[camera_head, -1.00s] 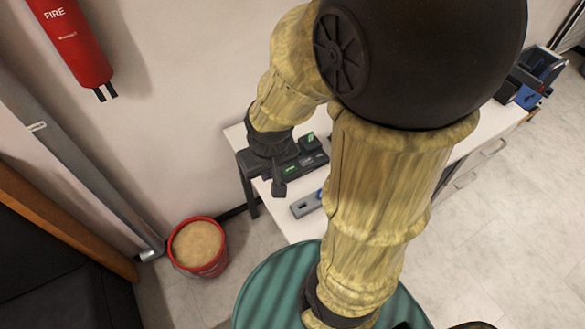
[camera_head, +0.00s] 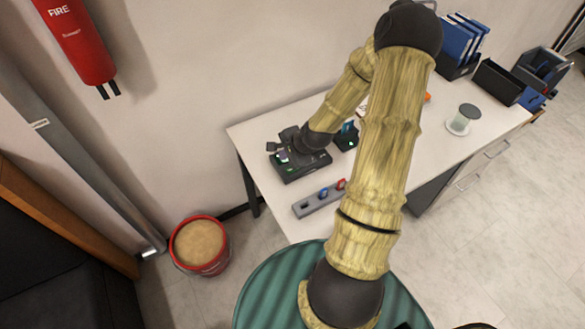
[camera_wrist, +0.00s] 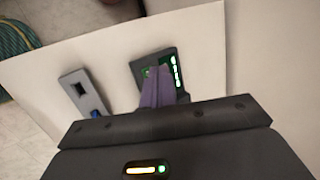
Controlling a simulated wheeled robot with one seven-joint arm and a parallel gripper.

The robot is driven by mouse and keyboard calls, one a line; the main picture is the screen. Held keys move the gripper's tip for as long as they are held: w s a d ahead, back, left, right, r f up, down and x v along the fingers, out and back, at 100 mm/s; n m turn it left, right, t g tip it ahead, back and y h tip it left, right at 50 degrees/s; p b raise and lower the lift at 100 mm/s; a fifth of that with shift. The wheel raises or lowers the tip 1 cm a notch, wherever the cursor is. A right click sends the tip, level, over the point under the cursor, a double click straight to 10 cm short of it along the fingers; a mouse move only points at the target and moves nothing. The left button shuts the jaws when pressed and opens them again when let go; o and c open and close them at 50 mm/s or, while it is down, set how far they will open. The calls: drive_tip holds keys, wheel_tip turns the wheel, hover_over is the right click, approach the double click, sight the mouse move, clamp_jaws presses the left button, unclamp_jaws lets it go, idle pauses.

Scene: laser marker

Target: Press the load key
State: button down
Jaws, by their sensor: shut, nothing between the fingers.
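A dark box with keys, apparently the laser marker (camera_head: 299,168), sits on the white table near its left end. In the wrist view the dark box (camera_wrist: 144,64) shows lit green marks (camera_wrist: 176,73) along its right side and a small green spot by the fingertips. No label is readable, so I cannot tell which key is the load key. My gripper (camera_head: 279,152) is over the box's far left part. In the wrist view the shut, empty fingers (camera_wrist: 155,72) overlap the key panel and hide part of it. I cannot tell whether they touch it.
A grey strip with blue and red parts (camera_head: 311,206) lies in front of the box. A small dark device (camera_head: 346,137) stands to its right. A spool (camera_head: 463,118) and blue binders (camera_head: 458,38) are farther right. A red bucket (camera_head: 201,262) is on the floor.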

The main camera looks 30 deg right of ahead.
drive_tip(key=w+d+f+m+t, duration=0.2)
drive_tip(key=w+d+m+t, duration=0.1)
drive_tip(key=d+m, duration=0.2)
drive_tip(key=shift+m, duration=1)
drive_tip(key=shift+f, duration=0.1)
drive_tip(key=f+b, duration=0.6)
drive_tip(key=shift+a+f, duration=0.2)
drive_tip(key=shift+f, duration=0.2)
drive_tip(key=shift+s+d+f+b, duration=0.15)
drive_tip(key=shift+f+b, duration=0.35)
drive_tip(key=shift+f, duration=0.5)
drive_tip(key=shift+f, duration=0.4)
